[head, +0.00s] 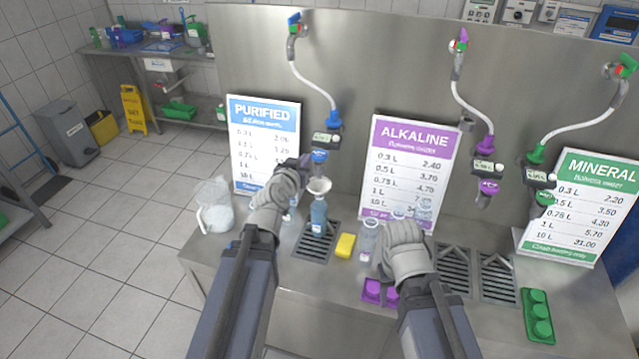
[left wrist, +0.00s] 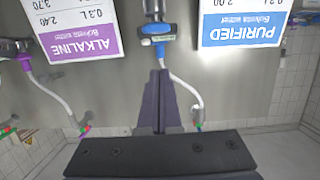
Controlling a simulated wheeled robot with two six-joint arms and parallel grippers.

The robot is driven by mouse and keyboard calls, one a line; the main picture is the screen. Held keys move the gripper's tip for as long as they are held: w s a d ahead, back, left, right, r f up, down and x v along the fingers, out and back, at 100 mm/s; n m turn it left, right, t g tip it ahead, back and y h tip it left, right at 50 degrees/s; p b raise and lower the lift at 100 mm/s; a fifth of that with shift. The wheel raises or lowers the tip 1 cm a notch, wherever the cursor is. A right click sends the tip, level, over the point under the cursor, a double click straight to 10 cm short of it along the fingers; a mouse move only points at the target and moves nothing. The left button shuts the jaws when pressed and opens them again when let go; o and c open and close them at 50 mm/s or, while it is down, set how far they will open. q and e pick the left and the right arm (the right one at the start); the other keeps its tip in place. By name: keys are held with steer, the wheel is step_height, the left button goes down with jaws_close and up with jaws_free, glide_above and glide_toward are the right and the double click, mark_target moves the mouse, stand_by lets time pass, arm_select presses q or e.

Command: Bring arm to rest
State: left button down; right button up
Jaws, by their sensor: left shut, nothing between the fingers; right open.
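My left gripper (head: 303,162) is raised in front of the PURIFIED sign, close to the blue-marked tap (head: 319,156). In the left wrist view its fingers (left wrist: 159,100) are pressed together with nothing between them. My right gripper (head: 400,246) is low over the counter near the clear bottles, its fingers mostly hidden behind its own wrist; it is open. A blue bottle with a pale funnel (head: 319,212) stands upright on the drain grate below the blue tap, just right of my left gripper and apart from it.
A clear jug (head: 214,207) stands left of my left arm. A yellow sponge (head: 345,245), purple caps (head: 372,290) and a green cap tray (head: 537,314) lie on the counter. A clear bottle (head: 368,238) stands close to my right gripper. The ALKALINE sign (head: 408,168) stands behind.

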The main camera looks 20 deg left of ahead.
arm_select(q)
steer(key=shift+d, duration=0.1)
steer(key=s+d+f+m+g+h+b, duration=0.2)
steer(key=s+d+f+g+b, duration=0.15)
steer(key=d+f, duration=0.4)
steer(key=s+d+f+m+g+h+b, duration=0.15)
steer(key=s+d+f+g, duration=0.25)
steer(key=d+f, duration=0.4)
steer(key=s+f+g+y+b, duration=0.2)
steer(key=s+f+g, duration=0.2)
steer(key=s, duration=0.4)
steer(key=s+d+f+g+y+b, duration=0.1)
steer(key=s+f+g+y+b, duration=0.2)
steer(key=s+f, duration=0.4)
steer(key=shift+s+f+g, duration=0.15)
steer(key=shift+s+g, duration=0.4)
steer(key=shift+s, duration=0.55)
steer(key=shift+y, duration=0.25)
